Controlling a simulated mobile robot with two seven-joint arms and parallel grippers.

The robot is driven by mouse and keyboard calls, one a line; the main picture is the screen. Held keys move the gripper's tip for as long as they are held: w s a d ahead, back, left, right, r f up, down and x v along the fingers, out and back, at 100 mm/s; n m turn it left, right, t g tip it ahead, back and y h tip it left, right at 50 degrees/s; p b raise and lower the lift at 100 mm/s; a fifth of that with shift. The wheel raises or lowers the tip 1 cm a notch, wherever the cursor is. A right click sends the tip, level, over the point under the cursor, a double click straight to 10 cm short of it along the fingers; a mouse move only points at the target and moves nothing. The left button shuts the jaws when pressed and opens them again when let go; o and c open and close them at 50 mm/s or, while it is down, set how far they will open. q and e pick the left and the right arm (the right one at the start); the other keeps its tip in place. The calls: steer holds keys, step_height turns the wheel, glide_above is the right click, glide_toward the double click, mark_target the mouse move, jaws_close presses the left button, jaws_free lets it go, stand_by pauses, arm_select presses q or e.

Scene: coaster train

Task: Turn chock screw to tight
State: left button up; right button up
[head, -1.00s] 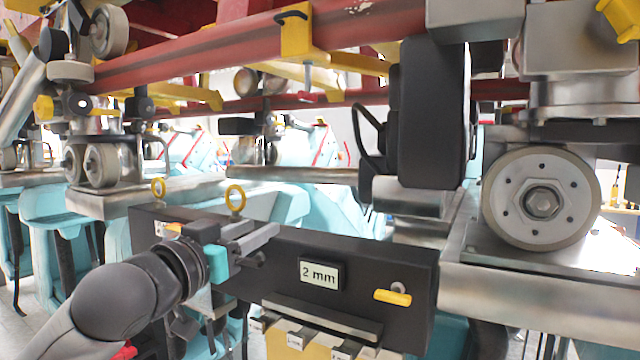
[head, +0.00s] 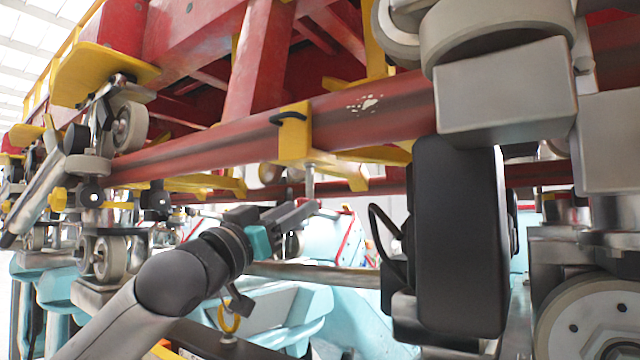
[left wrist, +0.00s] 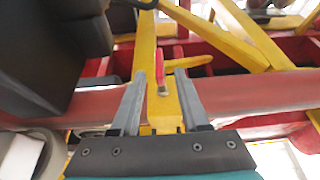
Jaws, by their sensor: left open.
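The yellow chock clamp (head: 293,138) sits on the red rail (head: 200,145), with the metal chock screw (head: 310,183) hanging below it. In the left wrist view the screw (left wrist: 163,90) has a red handle (left wrist: 159,62) and stands against the yellow clamp (left wrist: 166,115). My left gripper (head: 296,213) is just under the screw in the head view. In the left wrist view its open fingers (left wrist: 160,90) lie on either side of the screw and handle, with gaps showing. The handle is hidden by the gripper in the head view. My right gripper is not in view.
A large black block (head: 455,235) hangs right of the clamp. A grey wheel (head: 590,325) stands at the lower right. Yellow arms (head: 215,185) run under the red rail.

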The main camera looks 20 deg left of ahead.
mark_target(310, 187)
arm_select(q)
steer(key=p+x, duration=0.2)
steer(key=x, duration=0.4)
steer(key=shift+w+d+r+p, duration=0.15)
steer(key=shift+w+r+p, duration=0.1)
steer(key=shift+p, duration=0.1)
steer(key=shift+w+d+r, duration=0.1)
steer(key=shift+w+d, duration=0.05)
steer(key=shift+w, duration=0.4)
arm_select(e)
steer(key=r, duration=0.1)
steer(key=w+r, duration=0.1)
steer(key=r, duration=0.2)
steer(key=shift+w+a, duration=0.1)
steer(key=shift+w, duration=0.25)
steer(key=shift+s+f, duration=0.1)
arm_select(q)
jaws_close()
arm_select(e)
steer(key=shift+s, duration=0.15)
